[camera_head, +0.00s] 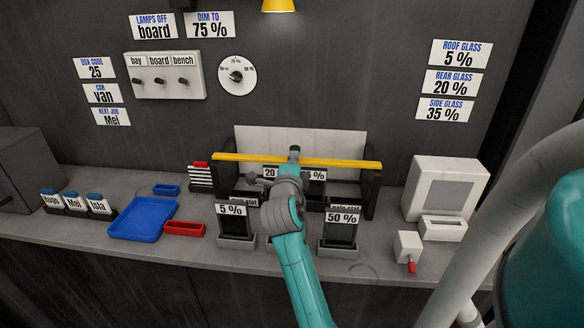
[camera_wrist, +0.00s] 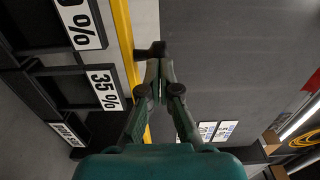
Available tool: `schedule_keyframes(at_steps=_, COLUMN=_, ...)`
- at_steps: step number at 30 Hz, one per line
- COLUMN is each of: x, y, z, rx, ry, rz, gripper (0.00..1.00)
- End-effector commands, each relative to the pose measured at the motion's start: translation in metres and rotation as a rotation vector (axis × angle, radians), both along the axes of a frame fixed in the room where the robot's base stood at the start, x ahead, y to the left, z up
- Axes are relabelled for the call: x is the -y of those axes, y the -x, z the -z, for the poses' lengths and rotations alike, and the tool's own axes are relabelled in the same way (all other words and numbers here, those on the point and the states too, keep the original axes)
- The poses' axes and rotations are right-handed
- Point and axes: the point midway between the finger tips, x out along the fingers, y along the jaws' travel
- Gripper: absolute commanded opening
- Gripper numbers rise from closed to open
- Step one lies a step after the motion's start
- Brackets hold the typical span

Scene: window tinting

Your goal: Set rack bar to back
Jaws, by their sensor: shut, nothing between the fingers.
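The yellow rack bar (camera_head: 340,162) runs across the top of the dark rack (camera_head: 372,192) on the bench, in front of a pale back panel (camera_head: 300,140). In the wrist view the yellow bar (camera_wrist: 124,45) runs top to bottom, left of and behind my gripper. My gripper (camera_wrist: 158,95) is shut with nothing between its fingers, and its fingertips are close to the bar. I cannot tell whether they touch it. In the head view my arm (camera_head: 285,205) hides the middle of the rack, and the fingers are not clear there.
Tint samples marked 5 % (camera_head: 235,228) and 50 % (camera_head: 341,232) stand at the rack's front. A blue tray (camera_head: 143,220) and red tray (camera_head: 184,229) lie left. A white monitor-like box (camera_head: 445,188) and small white device (camera_head: 407,246) stand right.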

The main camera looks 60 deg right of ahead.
Motion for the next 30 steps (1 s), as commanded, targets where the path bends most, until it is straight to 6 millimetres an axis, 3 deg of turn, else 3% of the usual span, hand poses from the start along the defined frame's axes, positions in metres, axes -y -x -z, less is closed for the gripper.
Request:
schedule_keyframes(at_steps=15, x=0.009, y=-0.004, z=0.000, rx=-0.001, ry=0.000, rz=0.000, gripper=0.00)
schedule_keyframes(at_steps=24, x=0.048, y=-0.019, z=0.000, rx=-0.001, ry=0.000, rz=0.001, gripper=0.00)
schedule_keyframes(at_steps=30, x=0.051, y=-0.021, z=0.000, rx=-0.001, ry=0.000, rz=0.000, gripper=0.00)
